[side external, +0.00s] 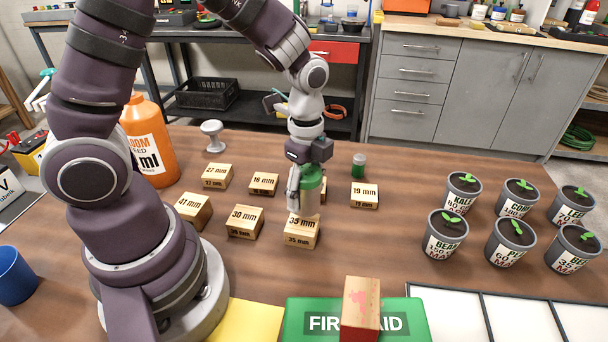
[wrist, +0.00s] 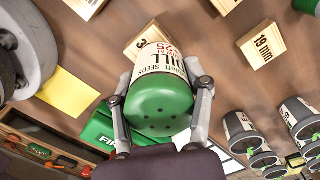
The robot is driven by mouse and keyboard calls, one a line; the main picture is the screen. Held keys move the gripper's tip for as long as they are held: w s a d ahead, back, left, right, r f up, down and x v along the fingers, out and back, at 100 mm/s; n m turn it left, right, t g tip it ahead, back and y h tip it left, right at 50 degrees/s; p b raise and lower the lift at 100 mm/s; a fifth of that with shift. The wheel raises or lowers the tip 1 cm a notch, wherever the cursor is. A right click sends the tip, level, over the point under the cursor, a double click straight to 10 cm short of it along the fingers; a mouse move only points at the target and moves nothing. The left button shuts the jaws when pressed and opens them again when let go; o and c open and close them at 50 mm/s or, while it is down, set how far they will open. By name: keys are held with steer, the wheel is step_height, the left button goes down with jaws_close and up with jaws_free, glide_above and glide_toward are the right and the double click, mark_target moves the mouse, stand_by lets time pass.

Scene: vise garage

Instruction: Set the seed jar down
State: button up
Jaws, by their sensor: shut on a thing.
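The seed jar (side external: 313,182) has a green lid with holes and a pale label. My gripper (side external: 306,196) is shut on it, one finger on each side. In the wrist view the jar (wrist: 162,92) fills the space between my fingers, its lid toward the camera. A smaller green-topped jar (side external: 359,165) stands behind the 19 mm block (side external: 364,195).
Other labelled wooden blocks stand nearby, including 30 mm (side external: 245,222) and 16 mm (side external: 263,184). Potted seedlings (side external: 503,243) stand at right. A green first aid box (side external: 405,318) with a wooden block (side external: 361,308) on it lies at the front. An orange bottle (side external: 148,140) stands at left.

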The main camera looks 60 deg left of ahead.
steer(key=w+a+r+n, duration=0.1)
steer(key=w+a+n, duration=0.2)
steer(key=a, duration=0.3)
steer(key=w+a+r+n, duration=0.1)
steer(key=w+a+n, duration=0.25)
steer(key=a, duration=0.25)
steer(key=r+n, duration=0.2)
steer(key=n, duration=0.4)
glide_above(261, 158)
step_height(261, 158, down, 9)
steer(key=shift+d+f, duration=0.1)
steer(key=shift+f, duration=0.35)
steer(key=o, duration=1.2)
steer(key=shift+f, duration=0.1)
steer(key=shift+c, duration=0.2)
